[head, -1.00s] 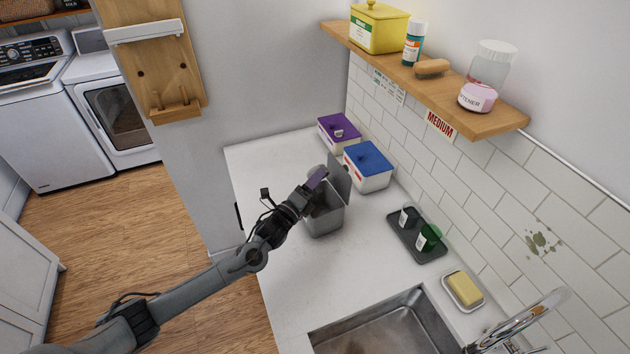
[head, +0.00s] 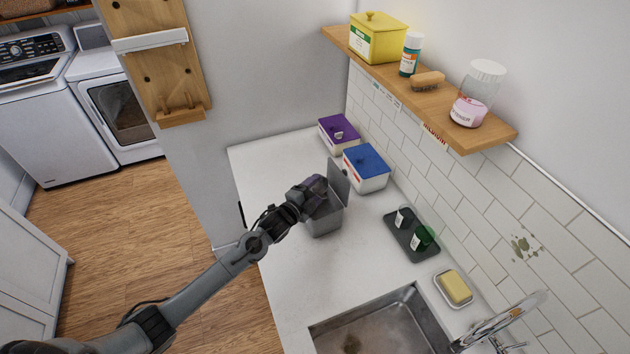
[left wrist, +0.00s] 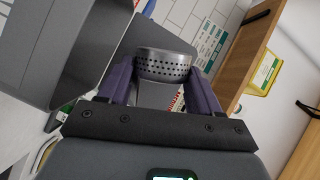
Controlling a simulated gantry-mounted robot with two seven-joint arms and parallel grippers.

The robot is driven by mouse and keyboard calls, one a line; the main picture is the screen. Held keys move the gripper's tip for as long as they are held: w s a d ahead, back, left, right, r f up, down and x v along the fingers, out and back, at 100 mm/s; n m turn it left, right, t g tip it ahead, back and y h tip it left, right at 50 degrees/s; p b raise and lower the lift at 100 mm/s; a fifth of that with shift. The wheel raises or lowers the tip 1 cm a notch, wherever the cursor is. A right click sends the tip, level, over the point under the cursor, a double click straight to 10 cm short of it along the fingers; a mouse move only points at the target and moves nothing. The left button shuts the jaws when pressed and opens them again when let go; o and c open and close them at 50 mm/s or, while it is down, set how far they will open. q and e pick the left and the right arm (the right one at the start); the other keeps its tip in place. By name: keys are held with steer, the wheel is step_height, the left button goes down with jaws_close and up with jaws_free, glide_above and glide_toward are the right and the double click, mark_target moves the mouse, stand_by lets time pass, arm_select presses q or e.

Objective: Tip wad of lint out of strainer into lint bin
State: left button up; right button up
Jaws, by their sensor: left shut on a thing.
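The grey lint bin (head: 326,222) stands on the white counter with its lid (head: 339,178) raised. My left gripper (head: 318,188) is over the bin's opening, close to the lid. In the left wrist view, its purple fingers (left wrist: 160,85) are shut on the strainer (left wrist: 163,66), a metal cup with rows of small holes. The strainer is hidden behind the gripper in the head view. The bin's grey wall (left wrist: 35,50) fills the upper left of the wrist view. I cannot make out the wad of lint in either view. My right gripper is not in view.
A purple-lidded box (head: 338,134) and a blue-lidded box (head: 366,168) stand behind the bin. A dark tray (head: 412,236) with two small containers lies to its right. A sink (head: 385,325) is in front. A wooden shelf (head: 450,118) overhangs the counter's right side.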

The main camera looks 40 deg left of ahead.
arm_select(q)
steer(key=n+g+h+p, duration=0.1)
steer(key=n+p, duration=0.2)
steer(key=r+n+g+h+p, duration=0.1)
steer(key=n+h+p, duration=0.1)
steer(key=n+p, duration=0.1)
steer(key=shift+g+p, duration=0.3)
steer(key=shift+p, duration=0.2)
steer(key=shift+a+f+n+h+p, duration=0.15)
steer(key=shift+n+h+p, duration=0.4)
steer(key=shift+n, duration=0.45)
steer(key=shift+f+n+g+h, duration=0.15)
steer(key=shift+n+g+h, duration=0.35)
steer(key=shift+n, duration=0.4)
steer(key=shift+d, duration=0.2)
steer(key=shift+s+d+p, duration=0.1)
steer(key=shift+d+p, duration=0.15)
steer(key=shift+p, duration=0.1)
steer(key=s+d+r+n+y+p, duration=0.1)
steer(key=s+d+r, duration=0.3)
steer(key=s+d, duration=0.2)
steer(key=s+d+r+n+y+p, duration=0.1)
steer(key=s+d+r+p, duration=0.1)
steer(key=s+d+r, duration=0.3)
steer(key=s+d+r+n+y+p, duration=0.1)
steer(key=s+d+r+y, duration=0.1)
steer(key=s+d+r, duration=0.2)
steer(key=shift+s+d+r+n+t+p, duration=0.15)
steer(key=shift+s+d+n+t+p, duration=0.2)
steer(key=shift+s+d, duration=1.35)
